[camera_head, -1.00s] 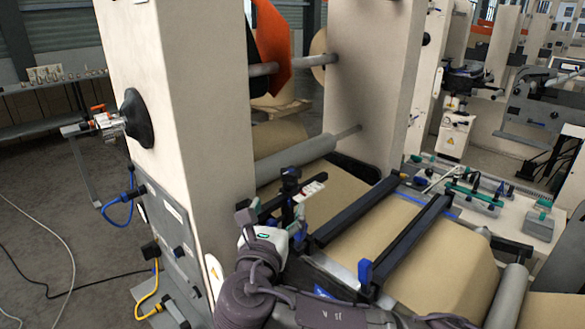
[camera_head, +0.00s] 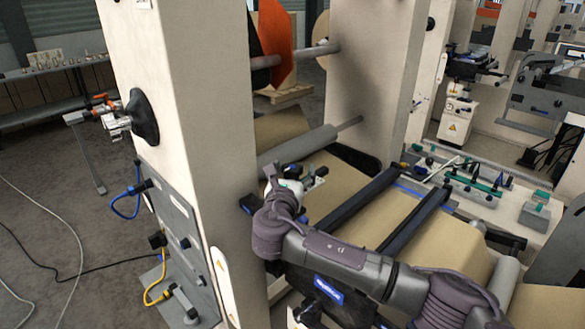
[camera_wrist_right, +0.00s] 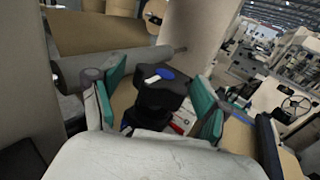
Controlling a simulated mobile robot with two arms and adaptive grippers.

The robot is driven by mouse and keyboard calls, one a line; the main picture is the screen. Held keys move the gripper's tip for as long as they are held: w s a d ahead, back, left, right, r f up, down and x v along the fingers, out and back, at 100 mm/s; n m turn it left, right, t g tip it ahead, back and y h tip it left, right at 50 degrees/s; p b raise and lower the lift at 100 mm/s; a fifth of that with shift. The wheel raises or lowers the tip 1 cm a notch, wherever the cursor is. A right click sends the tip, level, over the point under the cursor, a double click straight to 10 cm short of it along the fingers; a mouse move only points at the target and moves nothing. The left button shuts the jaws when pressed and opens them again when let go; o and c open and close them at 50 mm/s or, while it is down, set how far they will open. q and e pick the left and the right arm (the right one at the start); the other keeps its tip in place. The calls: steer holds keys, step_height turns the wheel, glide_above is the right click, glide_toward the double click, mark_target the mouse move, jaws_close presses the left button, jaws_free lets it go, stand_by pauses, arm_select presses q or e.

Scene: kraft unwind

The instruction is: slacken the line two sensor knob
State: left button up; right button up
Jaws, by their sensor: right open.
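A black knob with a blue and white mark on top (camera_wrist_right: 157,97) stands in the middle of the right wrist view. My right gripper (camera_wrist_right: 160,82) is open, with one teal finger pad on each side of the knob. Gaps show between pads and knob, so I see no firm contact. A red and white part (camera_wrist_right: 184,121) lies just behind the knob, partly covered. In the head view my right gripper (camera_head: 301,183) is over the near end of the web frame, and its body and wrist largely hide the knob. My left gripper is not in view.
Two dark crossbars (camera_head: 412,228) span the brown paper web (camera_head: 375,225) right of the gripper. A grey roller (camera_head: 298,147) lies behind it. The tall beige machine column (camera_head: 185,120) stands close on the left.

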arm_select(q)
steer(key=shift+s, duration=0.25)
arm_select(e)
steer(key=shift+c, duration=1.1)
steer(key=c, duration=1)
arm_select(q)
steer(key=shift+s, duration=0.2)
arm_select(e)
steer(key=shift+o, duration=0.2)
